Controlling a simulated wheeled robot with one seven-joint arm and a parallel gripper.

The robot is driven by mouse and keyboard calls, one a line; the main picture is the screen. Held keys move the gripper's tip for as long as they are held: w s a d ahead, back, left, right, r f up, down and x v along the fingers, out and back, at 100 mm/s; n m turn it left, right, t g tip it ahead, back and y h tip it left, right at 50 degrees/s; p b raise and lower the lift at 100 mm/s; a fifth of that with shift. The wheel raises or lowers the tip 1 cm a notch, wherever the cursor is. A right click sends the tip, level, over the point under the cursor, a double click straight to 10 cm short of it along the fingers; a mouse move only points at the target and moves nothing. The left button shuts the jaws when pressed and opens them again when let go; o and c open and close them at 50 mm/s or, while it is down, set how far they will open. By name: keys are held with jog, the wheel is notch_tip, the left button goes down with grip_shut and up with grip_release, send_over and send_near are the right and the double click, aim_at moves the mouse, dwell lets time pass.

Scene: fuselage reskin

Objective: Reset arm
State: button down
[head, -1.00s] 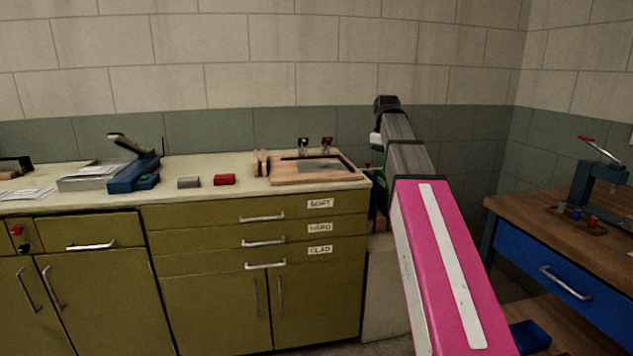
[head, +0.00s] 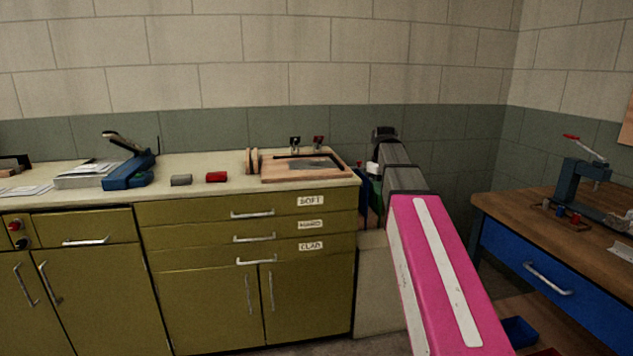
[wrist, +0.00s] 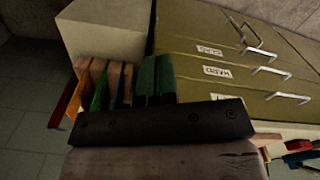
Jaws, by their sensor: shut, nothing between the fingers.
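My gripper (wrist: 157,64) shows in the wrist view as two green fingers side by side beyond a dark bar. The fingers are together, with nothing seen between them. In the head view my pink and grey arm reaches forward, past the right end of the olive cabinet (head: 215,300). There the gripper itself is mostly hidden behind the arm. In the wrist view the cabinet's labelled drawers (wrist: 225,62) lie to the right of the fingers, and a rack of coloured upright pieces (wrist: 105,85) lies to their left.
The pale counter holds a wooden board (head: 300,175), a red block (head: 216,177), a grey block (head: 181,180) and a blue lever tool (head: 130,172). A wooden bench (head: 560,210) with a blue drawer and a press (head: 582,183) stands at right. Tiled wall is behind.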

jog(key=s+a+f+m, duration=0.1)
jog(key=s+f+m, duration=0.1)
jog(key=s+f, duration=0.4)
jog(key=s+f+m, duration=0.2)
jog(key=s+f, duration=0.5)
jog(key=f, duration=1)
jog(key=s+a+f+m, duration=0.1)
jog(key=s+f, duration=0.5)
jog(key=f, duration=0.6)
jog(key=shift+s+a+f+m, duration=0.15)
jog(key=shift+s+a+m, duration=0.2)
jog(key=shift+m, duration=0.55)
